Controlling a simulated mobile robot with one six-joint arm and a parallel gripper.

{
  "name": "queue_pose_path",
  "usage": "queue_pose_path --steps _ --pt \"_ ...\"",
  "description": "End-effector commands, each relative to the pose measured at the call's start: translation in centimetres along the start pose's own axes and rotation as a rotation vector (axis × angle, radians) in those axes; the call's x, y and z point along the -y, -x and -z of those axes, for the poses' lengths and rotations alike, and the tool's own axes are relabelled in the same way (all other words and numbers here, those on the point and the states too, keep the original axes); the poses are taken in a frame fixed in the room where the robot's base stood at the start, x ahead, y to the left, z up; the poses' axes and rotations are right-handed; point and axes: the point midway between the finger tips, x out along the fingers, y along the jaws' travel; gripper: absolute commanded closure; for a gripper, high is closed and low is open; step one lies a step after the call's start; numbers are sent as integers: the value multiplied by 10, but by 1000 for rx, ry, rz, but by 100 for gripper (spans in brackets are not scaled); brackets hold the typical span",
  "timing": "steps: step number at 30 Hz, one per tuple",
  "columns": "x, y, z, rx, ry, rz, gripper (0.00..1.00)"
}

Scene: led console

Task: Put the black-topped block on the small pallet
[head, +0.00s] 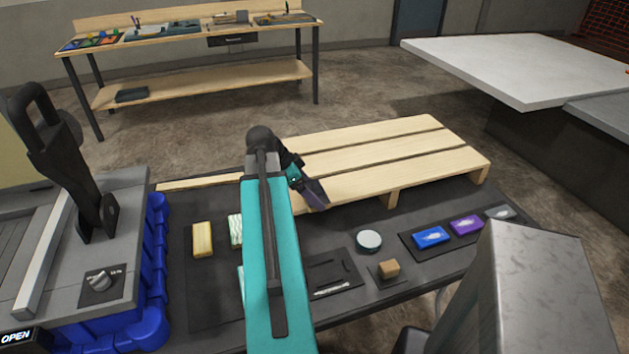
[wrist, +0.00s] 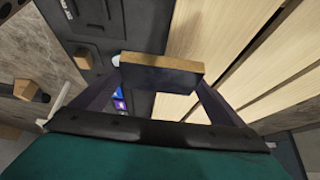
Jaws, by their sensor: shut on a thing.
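The black-topped block (wrist: 160,75) is a wooden piece with one broad dark face. It shows in the wrist view between the two fingers of my gripper (wrist: 160,78), which is shut on it. The small pallet (head: 385,155) is made of pale wooden slats and lies on the dark table in the head view. It also fills the right of the wrist view (wrist: 237,60). In the head view my gripper (head: 311,190) is at the pallet's near left edge. The block is hidden there behind my arm. I cannot tell whether it touches the pallet.
A yellow block (head: 202,240) and a green-striped block (head: 235,230) lie on the left of the dark table. A round disc (head: 369,241), a small wooden cube (head: 389,269) and a tray with blue (head: 430,237) and purple (head: 466,225) blocks are in front. The pallet's slats look clear.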

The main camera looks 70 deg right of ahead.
Motion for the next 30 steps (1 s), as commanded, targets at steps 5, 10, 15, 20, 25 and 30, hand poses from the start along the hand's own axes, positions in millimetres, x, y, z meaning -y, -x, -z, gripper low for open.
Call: queue_pose_path --steps 5,10,15,20,25,30 --pt "21 -6 9 0 0 -2 31" --pt "38 -12 15 0 1 0 31" --pt "55 -19 22 0 1 -1 31" --pt "70 -24 27 0 1 0 31" --pt "76 -28 29 0 1 0 31" --pt "77 -28 29 0 2 0 31"
